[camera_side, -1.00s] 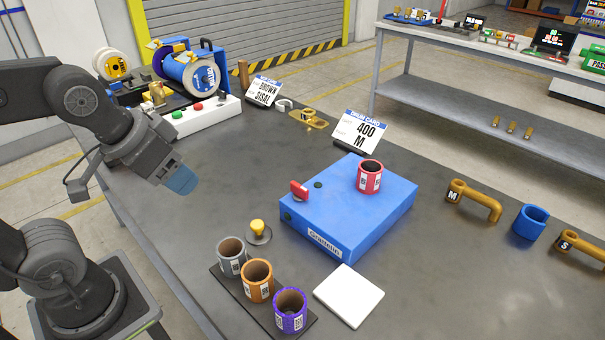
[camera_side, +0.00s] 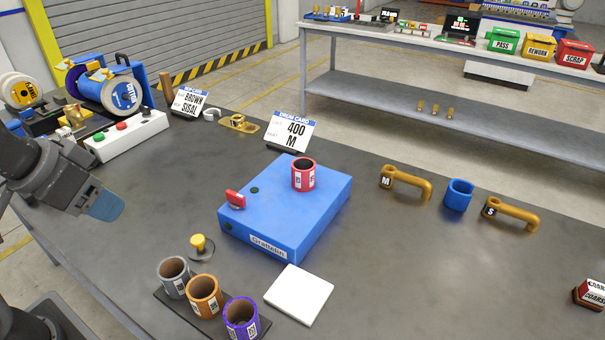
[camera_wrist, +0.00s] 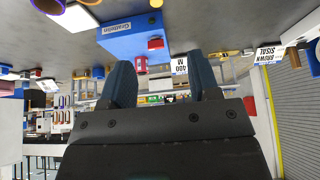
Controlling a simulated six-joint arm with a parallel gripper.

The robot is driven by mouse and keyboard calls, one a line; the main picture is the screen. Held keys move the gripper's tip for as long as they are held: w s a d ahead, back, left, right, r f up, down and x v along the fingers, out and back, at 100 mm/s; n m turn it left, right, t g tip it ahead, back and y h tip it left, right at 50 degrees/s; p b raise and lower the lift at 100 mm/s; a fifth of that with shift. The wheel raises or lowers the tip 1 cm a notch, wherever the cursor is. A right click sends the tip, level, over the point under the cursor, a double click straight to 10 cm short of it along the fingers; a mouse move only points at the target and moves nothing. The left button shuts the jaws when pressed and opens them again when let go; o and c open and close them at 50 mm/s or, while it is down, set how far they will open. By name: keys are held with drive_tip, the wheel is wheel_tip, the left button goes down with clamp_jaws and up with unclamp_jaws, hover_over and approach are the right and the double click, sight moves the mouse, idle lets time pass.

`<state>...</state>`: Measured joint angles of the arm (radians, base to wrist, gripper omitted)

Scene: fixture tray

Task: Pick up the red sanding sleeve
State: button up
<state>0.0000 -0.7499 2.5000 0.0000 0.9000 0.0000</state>
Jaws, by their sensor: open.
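The red sanding sleeve (camera_side: 303,175) stands upright on top of the blue box (camera_side: 255,218), toward its back right. It has white labels and a dark hollow top. In the wrist view, which is upside down, the sleeve (camera_wrist: 141,63) looks small and distant between the fingers, beside the box (camera_wrist: 120,38). My gripper (camera_side: 106,206) is at the left of the side view, above the table's left side and well away from the sleeve. In the wrist view its two dark blue fingers (camera_wrist: 163,78) are spread apart with nothing held between them.
Grey (camera_side: 174,279), orange (camera_side: 204,299) and purple (camera_side: 241,320) sleeves stand on a dark strip in front of the box. A white pad (camera_side: 299,294), red knob (camera_side: 235,199) and yellow knob (camera_side: 200,246) are near. A "400 M" card (camera_side: 290,130) stands behind.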

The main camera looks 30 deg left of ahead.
drive_tip(key=shift+o, duration=0.2)
drive_tip(key=o, duration=0.5)
drive_tip(key=shift+c, duration=0.2)
drive_tip(key=shift+r, duration=0.1)
drive_tip(key=w+d+r+m+g, duration=0.2)
drive_tip(key=w+r+m, duration=0.2)
drive_tip(key=w+r, duration=0.6)
drive_tip(key=m+g, duration=0.4)
drive_tip(key=m, duration=0.5)
hover_over(301, 173)
drive_tip(key=w+a, duration=0.1)
drive_tip(key=w, duration=0.1)
wheel_tip(301, 173, down, 11)
drive_tip(key=shift+a+f+m, duration=0.1)
drive_tip(key=shift+f+m, duration=0.2)
drive_tip(key=shift+f, duration=0.1)
wheel_tip(301, 173, down, 13)
drive_tip(key=shift+w+f, duration=0.1)
